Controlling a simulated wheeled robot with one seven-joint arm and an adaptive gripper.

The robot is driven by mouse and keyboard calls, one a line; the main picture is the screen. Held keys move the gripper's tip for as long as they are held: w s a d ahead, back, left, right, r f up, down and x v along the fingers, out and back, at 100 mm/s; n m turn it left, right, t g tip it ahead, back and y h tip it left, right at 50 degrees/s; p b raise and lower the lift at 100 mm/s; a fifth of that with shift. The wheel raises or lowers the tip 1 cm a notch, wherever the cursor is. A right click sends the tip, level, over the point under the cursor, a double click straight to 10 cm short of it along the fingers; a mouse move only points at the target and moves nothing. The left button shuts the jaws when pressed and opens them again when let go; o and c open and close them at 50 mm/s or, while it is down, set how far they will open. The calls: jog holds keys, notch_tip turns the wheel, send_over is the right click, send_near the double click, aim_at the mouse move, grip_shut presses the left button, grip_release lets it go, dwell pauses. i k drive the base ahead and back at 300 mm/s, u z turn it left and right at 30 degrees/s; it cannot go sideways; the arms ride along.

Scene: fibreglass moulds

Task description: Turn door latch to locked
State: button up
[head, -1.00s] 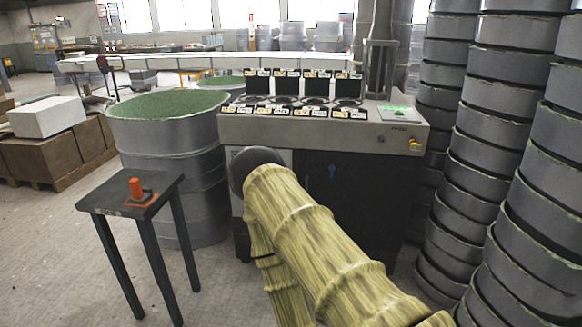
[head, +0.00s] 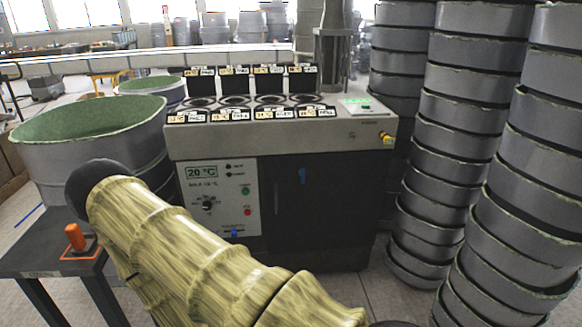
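The grey machine (head: 285,137) stands ahead in the head view, with a dark door (head: 330,215) on its front. My arm, in a yellowish ribbed sleeve, crosses the lower left and hides part of the machine's lower front. My gripper is not in view.
A small dark table (head: 40,258) with an orange-handled item (head: 76,238) stands at left. Behind it is a large grey drum (head: 60,165). Stacks of grey ring moulds (head: 465,150) rise close at right. Some floor shows between machine and stacks.

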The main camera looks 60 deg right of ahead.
aim_at(302, 174)
jog(key=z, duration=0.4)
jog(key=i, duration=0.7)
jog(key=z, duration=1)
jog(key=i, duration=0.35)
jog(key=z, duration=0.4)
